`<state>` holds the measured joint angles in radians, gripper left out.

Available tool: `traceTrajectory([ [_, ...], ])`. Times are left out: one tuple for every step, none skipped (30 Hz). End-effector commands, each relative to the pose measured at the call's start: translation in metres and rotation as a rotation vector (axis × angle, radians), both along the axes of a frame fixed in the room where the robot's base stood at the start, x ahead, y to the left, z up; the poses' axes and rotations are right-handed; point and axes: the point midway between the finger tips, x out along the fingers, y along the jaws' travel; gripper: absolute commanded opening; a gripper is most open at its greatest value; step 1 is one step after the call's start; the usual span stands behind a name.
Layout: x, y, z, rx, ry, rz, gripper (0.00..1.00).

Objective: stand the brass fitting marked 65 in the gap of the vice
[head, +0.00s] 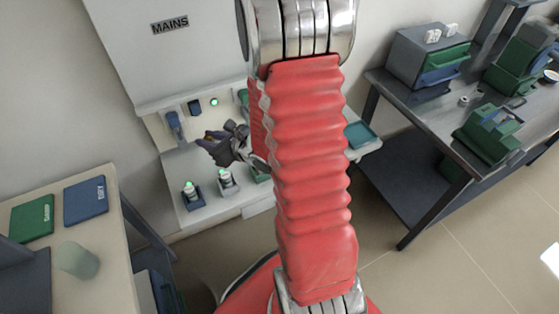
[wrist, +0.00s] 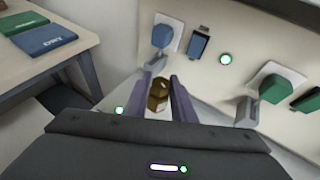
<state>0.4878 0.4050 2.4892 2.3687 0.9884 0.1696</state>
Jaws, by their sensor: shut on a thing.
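My gripper (head: 210,145) is in front of the white wall unit in the head view, high above its lower ledge. In the wrist view its purple fingers (wrist: 161,84) are closed on a small brown-gold brass fitting (wrist: 158,94), held between them. No number can be read on the fitting. In the head view the fitting cannot be made out. On the right bench stands a green block-like device (head: 487,138) with a blue-grey top part; I cannot tell for sure whether it is the vice, and no gap shows clearly.
The wall unit has a blue switch (wrist: 163,33), a green switch (wrist: 272,88) and a lit green lamp (wrist: 225,59). A left table holds green (head: 32,217) and blue "DRY" (head: 86,194) mats and a translucent cup (head: 78,260). The right bench (head: 408,108) carries several devices.

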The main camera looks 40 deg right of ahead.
Motion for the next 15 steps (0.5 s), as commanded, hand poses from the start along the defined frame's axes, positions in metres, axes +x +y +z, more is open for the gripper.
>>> traceTrajectory([
  [-0.005,-0.017,-0.003,-0.001,0.002,-0.019,0.00],
  [-0.007,-0.025,-0.005,-0.001,0.001,-0.027,0.00],
  [-0.011,-0.035,-0.007,-0.003,0.002,-0.036,0.00],
  [-0.014,-0.043,-0.008,-0.002,0.002,-0.044,0.00],
  [-0.017,-0.050,-0.010,-0.001,0.002,-0.052,0.00],
  [-0.021,-0.060,-0.012,-0.002,0.003,-0.061,0.00],
  [-0.025,-0.068,-0.013,-0.002,0.003,-0.069,0.00],
  [-0.029,-0.075,-0.015,-0.002,0.003,-0.075,0.00],
  [-0.033,-0.085,-0.017,-0.002,0.002,-0.086,0.00],
  [-0.037,-0.092,-0.019,-0.001,0.003,-0.092,0.00],
  [-0.041,-0.100,-0.020,-0.002,0.003,-0.101,0.00],
  [-0.047,-0.109,-0.022,-0.001,0.002,-0.109,0.00],
  [-0.051,-0.116,-0.023,-0.001,0.002,-0.117,0.00],
  [-0.055,-0.123,-0.025,0.000,0.001,-0.125,0.00],
  [-0.062,-0.132,-0.027,0.001,0.002,-0.134,0.00],
])
